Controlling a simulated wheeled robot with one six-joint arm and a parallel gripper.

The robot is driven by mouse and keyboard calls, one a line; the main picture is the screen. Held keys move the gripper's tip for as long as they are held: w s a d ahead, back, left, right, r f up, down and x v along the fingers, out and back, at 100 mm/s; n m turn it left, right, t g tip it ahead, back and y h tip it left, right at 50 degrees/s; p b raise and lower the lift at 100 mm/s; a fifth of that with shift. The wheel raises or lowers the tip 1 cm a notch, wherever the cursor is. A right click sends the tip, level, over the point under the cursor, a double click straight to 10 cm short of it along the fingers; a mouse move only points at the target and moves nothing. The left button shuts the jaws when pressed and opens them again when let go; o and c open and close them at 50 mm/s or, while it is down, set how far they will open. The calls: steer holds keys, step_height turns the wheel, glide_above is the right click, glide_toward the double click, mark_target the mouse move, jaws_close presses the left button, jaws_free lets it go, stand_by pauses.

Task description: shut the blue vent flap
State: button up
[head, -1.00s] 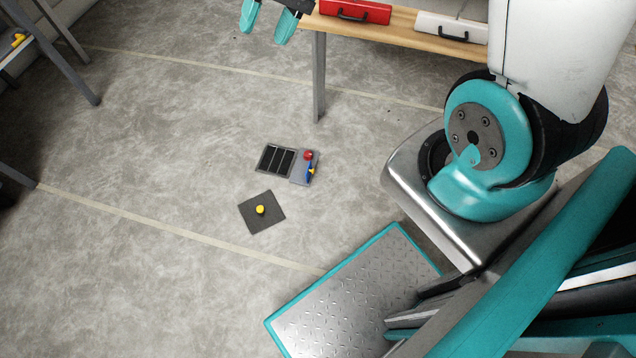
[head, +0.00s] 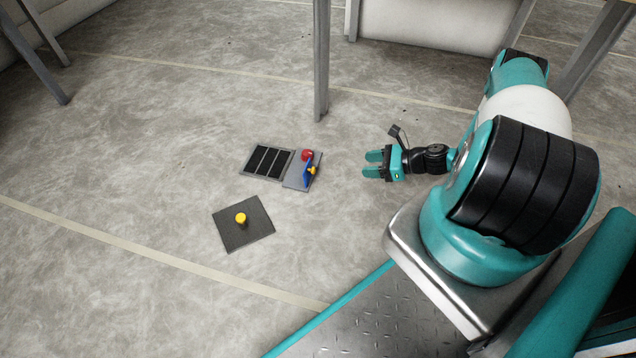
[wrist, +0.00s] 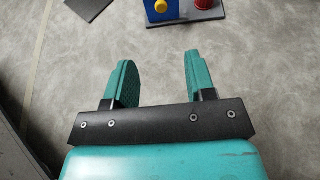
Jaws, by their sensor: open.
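The blue vent flap (head: 308,167) stands upright on a grey base plate (head: 294,181) on the floor, with a yellow knob (head: 313,170) on its right face. A red cylinder (head: 307,155) is beside it on the same plate. In the wrist view the blue flap (wrist: 155,12), yellow knob (wrist: 161,6) and red cylinder (wrist: 203,3) are at the top edge, partly cut off. My gripper (head: 370,164) is open and empty, to the right of the flap and apart from it. Its teal fingers (wrist: 160,82) point towards the flap.
A dark slatted grille (head: 268,161) adjoins the base plate on the left. A dark square mat (head: 243,223) with a yellow knob (head: 241,218) lies nearer on the floor. A table leg (head: 321,70) stands behind. Floor between gripper and flap is clear.

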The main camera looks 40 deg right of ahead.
steer(key=b+x, duration=0.2)
steer(key=x, duration=0.3)
steer(key=b+x, duration=0.3)
steer(key=x, duration=0.3)
steer(key=f+b+x, duration=0.1)
steer(key=b+x, duration=0.2)
steer(key=x, duration=0.2)
steer(key=shift+w+a+f+b, duration=0.1)
steer(key=shift+w+a+b, duration=0.2)
steer(key=shift+w, duration=0.2)
jaws_close()
